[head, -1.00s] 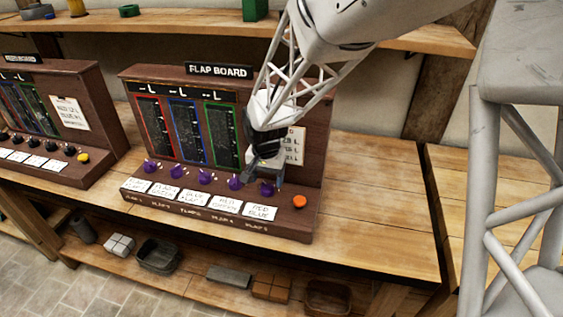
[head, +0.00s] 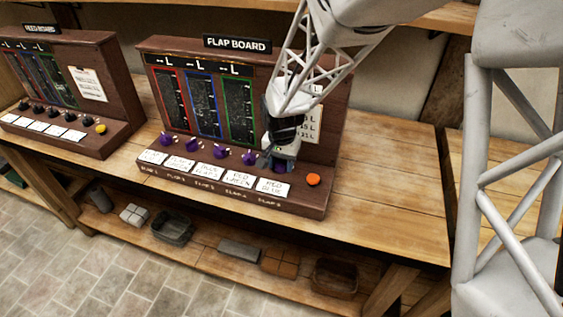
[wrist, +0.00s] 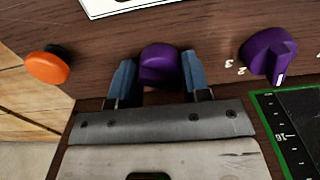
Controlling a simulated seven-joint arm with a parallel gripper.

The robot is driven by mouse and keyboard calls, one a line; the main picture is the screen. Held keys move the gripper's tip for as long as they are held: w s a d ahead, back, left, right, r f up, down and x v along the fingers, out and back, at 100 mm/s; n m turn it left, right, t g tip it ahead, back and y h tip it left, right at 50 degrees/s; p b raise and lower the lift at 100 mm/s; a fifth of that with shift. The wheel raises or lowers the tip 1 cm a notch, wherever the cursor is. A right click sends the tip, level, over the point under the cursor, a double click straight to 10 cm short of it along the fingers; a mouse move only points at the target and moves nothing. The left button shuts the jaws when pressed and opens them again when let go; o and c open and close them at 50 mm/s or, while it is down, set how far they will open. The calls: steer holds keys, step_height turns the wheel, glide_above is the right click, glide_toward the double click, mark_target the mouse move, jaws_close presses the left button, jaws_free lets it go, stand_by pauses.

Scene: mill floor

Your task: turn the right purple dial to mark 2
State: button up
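The rightmost purple dial on the FLAP BOARD (head: 160,48) is largely hidden by my gripper (head: 280,166) in the head view. In the wrist view this right purple dial (wrist: 160,66) sits between the two blue fingertips of my gripper (wrist: 160,78). One finger stands on each side of it, with no clear gap. I cannot tell whether they press on it. Its pointer and marks are hidden. The neighbouring purple dial (wrist: 268,52) has a white pointer line, with marks 2 and 3 beside it.
An orange button (wrist: 48,64) lies close beside the dial; it also shows in the head view (head: 313,180). White label cards (head: 272,188) line the board's front. Another board (head: 100,60) stands at the left. The bench top (head: 395,200) is clear at the right.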

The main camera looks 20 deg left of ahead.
mark_target(281, 161)
steer(key=shift+c, duration=0.5)
steer(key=shift+m, duration=0.8)
steer(key=o, duration=0.9)
steer(key=shift+r, duration=0.1)
steer(key=shift+r, duration=3.8)
